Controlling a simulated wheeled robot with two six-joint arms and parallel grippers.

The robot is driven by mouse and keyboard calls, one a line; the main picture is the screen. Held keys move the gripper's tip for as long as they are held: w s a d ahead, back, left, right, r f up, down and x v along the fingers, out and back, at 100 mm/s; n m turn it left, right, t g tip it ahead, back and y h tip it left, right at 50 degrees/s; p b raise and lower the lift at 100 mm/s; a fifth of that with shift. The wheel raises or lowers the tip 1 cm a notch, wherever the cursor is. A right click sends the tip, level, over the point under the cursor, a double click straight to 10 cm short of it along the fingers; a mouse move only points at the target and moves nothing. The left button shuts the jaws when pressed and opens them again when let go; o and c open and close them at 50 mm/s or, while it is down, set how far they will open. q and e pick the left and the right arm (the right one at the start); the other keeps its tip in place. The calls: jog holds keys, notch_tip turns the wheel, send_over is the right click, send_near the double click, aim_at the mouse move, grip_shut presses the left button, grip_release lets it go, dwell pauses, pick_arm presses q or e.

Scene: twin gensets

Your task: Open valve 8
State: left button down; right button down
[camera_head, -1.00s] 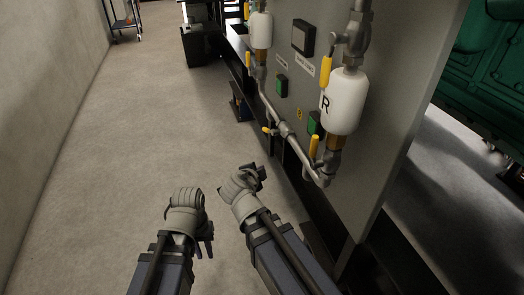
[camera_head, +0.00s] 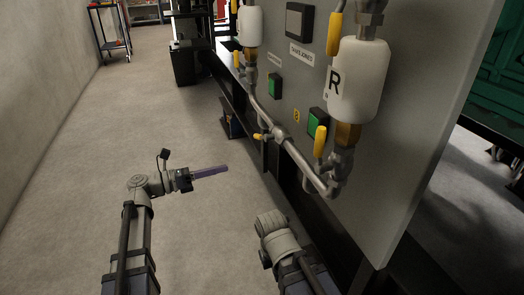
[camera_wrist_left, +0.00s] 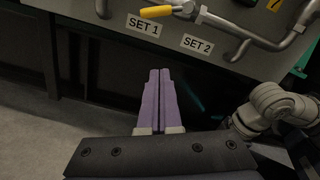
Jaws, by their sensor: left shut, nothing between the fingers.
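Several yellow-handled valves sit on the pipework of the grey panel at the right. One small yellow handle (camera_head: 263,137) is on the low slanting pipe, near a yellow number tag (camera_head: 297,115) that is too small to read surely. Another yellow handle (camera_head: 320,141) stands upright at the pipe's near end. A yellow handle (camera_wrist_left: 166,11) shows at the top of the left wrist view. My left gripper (camera_head: 226,168) is shut and empty, its purple fingers pointing toward the panel, apart from the pipe; they also show in the wrist view (camera_wrist_left: 159,72). My right arm's wrist (camera_head: 276,238) shows, its fingers hidden.
White cylinders (camera_head: 355,80) hang on the panel, one marked R. Green buttons (camera_head: 318,121) sit beside the pipe. Labels SET 1 (camera_wrist_left: 143,26) and SET 2 (camera_wrist_left: 196,44) are under the pipe. Open floor (camera_head: 90,190) lies at the left; a dark cart (camera_head: 108,30) stands far off.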

aim_at(255, 136)
pick_arm(q)
jog(key=w+d+r+p, duration=0.4)
jog(key=w+d, duration=0.1)
jog(key=d, duration=0.4)
jog(key=shift+w+d+r, duration=0.2)
jog(key=shift+w+r, duration=0.05)
dwell(0.5)
jog(key=m, duration=0.1)
jog(key=w+r+m+p, duration=0.1)
jog(key=r+p, duration=0.1)
jog(key=shift+w+a+r+m, duration=0.1)
jog(key=shift+w+a+m, duration=0.15)
jog(key=shift+m, duration=0.15)
jog(key=shift+s, duration=0.1)
